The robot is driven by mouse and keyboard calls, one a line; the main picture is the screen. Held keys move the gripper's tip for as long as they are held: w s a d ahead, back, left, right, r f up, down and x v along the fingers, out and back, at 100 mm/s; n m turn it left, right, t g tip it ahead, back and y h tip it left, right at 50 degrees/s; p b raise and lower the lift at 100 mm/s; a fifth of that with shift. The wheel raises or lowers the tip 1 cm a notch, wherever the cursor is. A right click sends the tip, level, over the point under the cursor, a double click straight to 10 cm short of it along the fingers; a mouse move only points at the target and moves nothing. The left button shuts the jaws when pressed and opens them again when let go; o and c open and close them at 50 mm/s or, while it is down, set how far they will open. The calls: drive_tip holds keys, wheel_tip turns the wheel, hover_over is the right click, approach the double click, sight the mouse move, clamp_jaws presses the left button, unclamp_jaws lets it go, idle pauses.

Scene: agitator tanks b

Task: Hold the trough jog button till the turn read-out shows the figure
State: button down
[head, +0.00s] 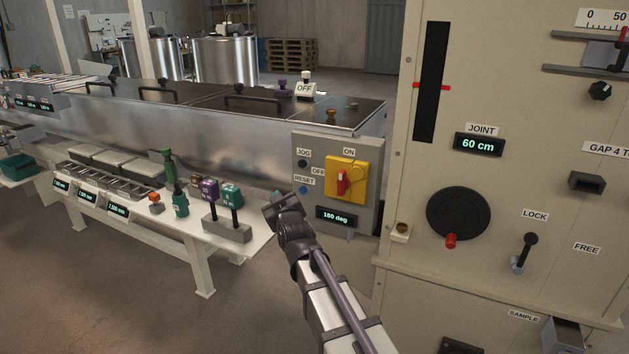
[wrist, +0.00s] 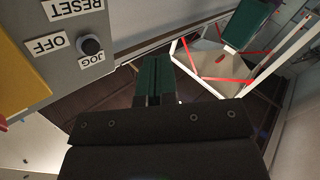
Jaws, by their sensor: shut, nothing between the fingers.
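The trough control box (head: 367,155) is a grey panel on the end of the steel trough (head: 210,135). Its dark jog button (head: 302,163) sits at the upper left beside the JOG label; in the wrist view the black button (wrist: 90,46) appears at the upper left, its labels upside down. The turn read-out (head: 336,216) shows 180 deg. My gripper (head: 277,197) is in front of the box's lower left, below the jog button. In the wrist view its green fingers (wrist: 153,68) are shut and empty, apart from the button.
A yellow plate with a red rotary switch (head: 343,180) and a blue reset button (head: 303,190) share the box. A white bench (head: 215,245) with tools stands left. A tall beige cabinet (head: 400,180) with a 60 cm joint display stands right.

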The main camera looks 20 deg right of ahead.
sight(303, 164)
drive_tip(key=r+t, duration=0.2)
drive_tip(key=r, duration=0.1)
drive_tip(key=r+n+t, duration=0.1)
drive_tip(key=r, duration=0.1)
drive_tip(key=shift+s+d+r+h, duration=0.1)
drive_tip(key=shift+s+d+h, duration=0.2)
drive_tip(key=shift+d, duration=0.05)
drive_tip(key=shift+w+d, duration=1.5)
drive_tip(key=shift+w, duration=0.15)
drive_tip(key=shift+w+d, duration=1.45)
drive_tip(key=shift+w, duration=0.2)
drive_tip(key=shift+w+d, duration=0.3)
